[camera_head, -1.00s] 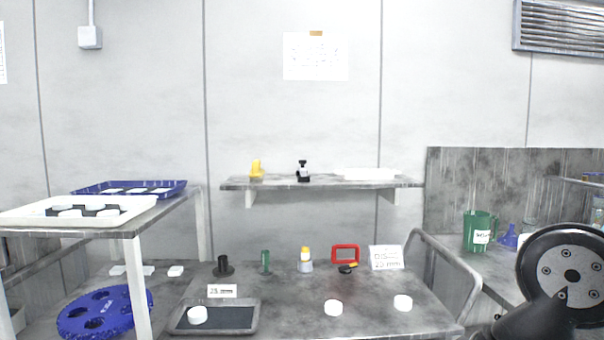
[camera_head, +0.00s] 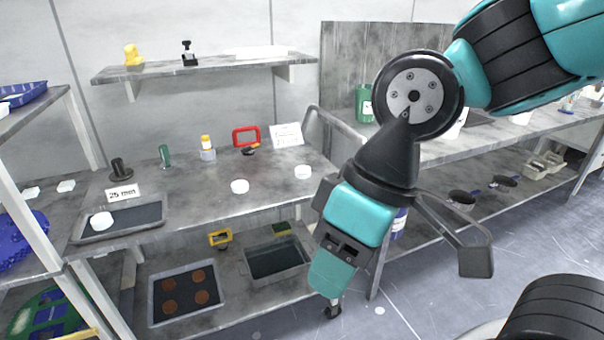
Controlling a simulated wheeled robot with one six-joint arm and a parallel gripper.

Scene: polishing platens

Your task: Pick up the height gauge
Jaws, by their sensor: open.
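A small black upright device with a pale middle, which looks like the height gauge (camera_head: 187,54), stands on the wall shelf (camera_head: 130,72) at the upper left of the head view. It is small in the picture, so its details are unclear. My gripper (camera_head: 402,268) hangs from my arm at the centre right, in front of the bench and far from the shelf. It is open, with nothing seen between its fingers. One finger is clearly visible; the other is partly hidden by the teal housing.
A yellow item (camera_head: 133,55) and a white tray (camera_head: 258,54) share the shelf. The bench (camera_head: 205,205) below holds a black spool-like piece (camera_head: 121,170), a green item (camera_head: 165,156), a red frame (camera_head: 246,136) and white discs. Open floor (camera_head: 420,310) lies at lower right.

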